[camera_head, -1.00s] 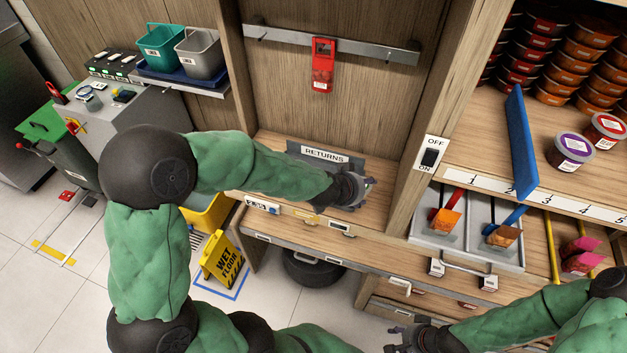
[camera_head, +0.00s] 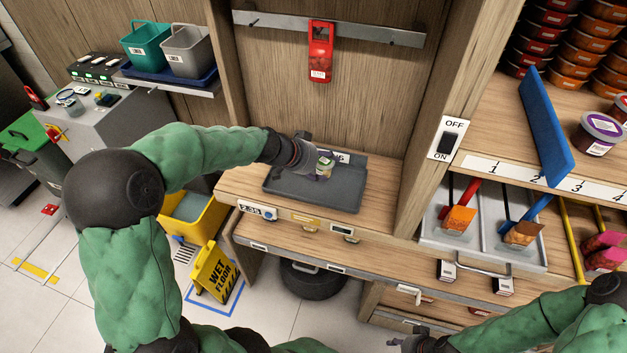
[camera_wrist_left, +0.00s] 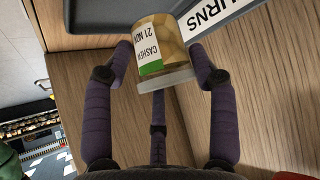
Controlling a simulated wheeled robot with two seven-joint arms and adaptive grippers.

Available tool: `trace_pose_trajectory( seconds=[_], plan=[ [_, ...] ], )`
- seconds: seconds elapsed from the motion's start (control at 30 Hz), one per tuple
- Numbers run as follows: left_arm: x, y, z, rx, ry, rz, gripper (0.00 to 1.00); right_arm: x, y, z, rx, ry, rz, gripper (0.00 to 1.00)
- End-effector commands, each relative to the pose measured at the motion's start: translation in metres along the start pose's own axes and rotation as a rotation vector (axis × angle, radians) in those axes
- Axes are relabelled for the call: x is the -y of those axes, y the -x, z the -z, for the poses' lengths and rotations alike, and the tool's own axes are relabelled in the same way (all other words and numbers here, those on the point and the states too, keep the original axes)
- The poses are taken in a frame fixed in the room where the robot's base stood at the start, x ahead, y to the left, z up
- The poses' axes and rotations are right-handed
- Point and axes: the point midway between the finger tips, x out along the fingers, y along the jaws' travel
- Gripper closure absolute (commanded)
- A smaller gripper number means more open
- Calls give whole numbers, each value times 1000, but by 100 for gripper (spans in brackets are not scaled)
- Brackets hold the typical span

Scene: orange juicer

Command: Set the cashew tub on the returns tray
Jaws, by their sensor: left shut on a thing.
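The cashew tub (camera_wrist_left: 160,42) is a small clear tub of tan nuts with a white-and-green "CASHEW 21 NOV" label and a pale lid. My left gripper (camera_wrist_left: 165,65) is shut on it, fingers on both sides; the tub looks tilted in the wrist view. In the head view the tub (camera_head: 325,165) and left gripper (camera_head: 312,160) are over the back part of the dark grey returns tray (camera_head: 315,192). Whether the tub touches the tray cannot be told. The RETURNS sign (camera_wrist_left: 225,22) is partly hidden. My right gripper (camera_head: 412,343) is at the bottom edge, cut off.
A red device (camera_head: 320,52) hangs on a rail above the tray. An OFF/ON switch (camera_head: 447,140) is on the post to the right. A blue divider (camera_head: 546,130) stands on the right shelf near a purple-lidded tub (camera_head: 598,130). Most of the tray's surface is bare.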

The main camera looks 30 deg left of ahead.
Motion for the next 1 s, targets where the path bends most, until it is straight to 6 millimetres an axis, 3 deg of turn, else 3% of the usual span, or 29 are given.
trace_pose_trajectory(
  seconds=[0.1, 0.43, 0.63, 1.0],
  plan=[
    [16, -11, -16, 1, 3, 2, 75, -4, -11, 0, 0, 0, 0, 60],
    [36, -22, -35, 0, 3, 2, 75, -7, -20, 1, 0, 0, 0, 60],
    [35, -41, -53, 1, 1, 0, 75, -11, -32, 1, 0, 0, 0, 60],
    [35, -42, -54, -1, -1, 1, 75, -12, -33, 1, 0, 0, 0, 60]
  ],
)
